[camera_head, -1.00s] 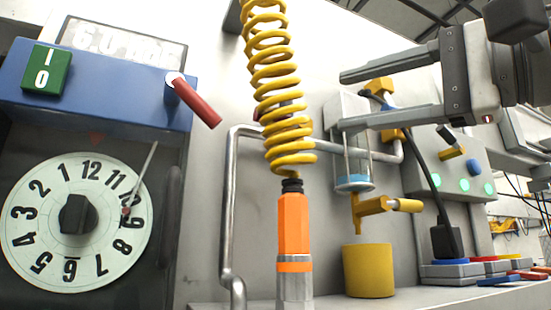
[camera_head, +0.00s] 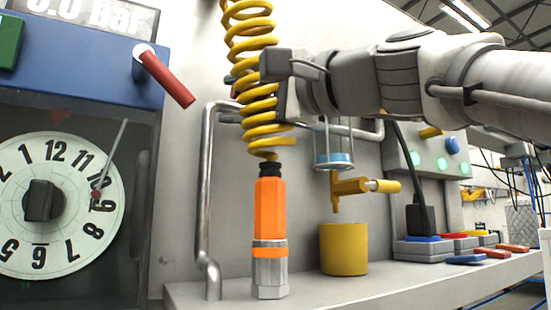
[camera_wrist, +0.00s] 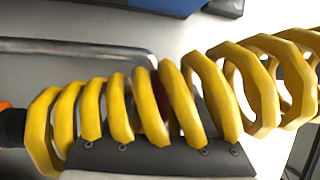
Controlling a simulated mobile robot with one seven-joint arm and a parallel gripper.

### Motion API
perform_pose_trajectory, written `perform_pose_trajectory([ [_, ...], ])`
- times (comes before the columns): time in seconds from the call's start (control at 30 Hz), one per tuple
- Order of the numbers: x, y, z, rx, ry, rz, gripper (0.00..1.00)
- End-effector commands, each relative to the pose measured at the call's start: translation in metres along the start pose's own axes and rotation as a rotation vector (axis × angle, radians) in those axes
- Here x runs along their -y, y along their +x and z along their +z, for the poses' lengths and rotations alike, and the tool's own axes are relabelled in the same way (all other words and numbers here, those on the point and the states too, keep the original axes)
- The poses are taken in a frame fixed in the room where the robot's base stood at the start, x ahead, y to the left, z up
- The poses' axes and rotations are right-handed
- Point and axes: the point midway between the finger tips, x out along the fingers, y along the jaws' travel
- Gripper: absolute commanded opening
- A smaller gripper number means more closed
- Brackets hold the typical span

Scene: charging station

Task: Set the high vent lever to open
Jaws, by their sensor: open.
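A red lever (camera_head: 167,78) on a white pivot juts down and right from the blue panel at the upper left in the head view. A dark red piece (camera_head: 236,92) shows partly behind the yellow coil. I cannot tell which of them is the high vent lever, and no vent label is readable. My gripper (camera_head: 291,100) is open beside the coil, right of the red lever and apart from it.
The yellow coil hose (camera_head: 250,50) hangs to an orange-handled tool (camera_head: 270,205) on the shelf. A silver pipe (camera_head: 207,190) runs behind it. A dial (camera_head: 85,235) is at left. A yellow cup (camera_head: 344,250) and yellow valve lever (camera_head: 385,186) stand right, below my arm.

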Motion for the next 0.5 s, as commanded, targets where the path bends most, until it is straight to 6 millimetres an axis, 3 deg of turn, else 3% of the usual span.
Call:
perform_pose_trajectory([
  [0.2, -0.0001, 0.0003, 0.0002, 0.0, -0.001, 0.0, 0.56],
  [0.5, -0.0002, 0.0001, 0.0002, 0.0, 0.0, 0.0, 0.04],
])
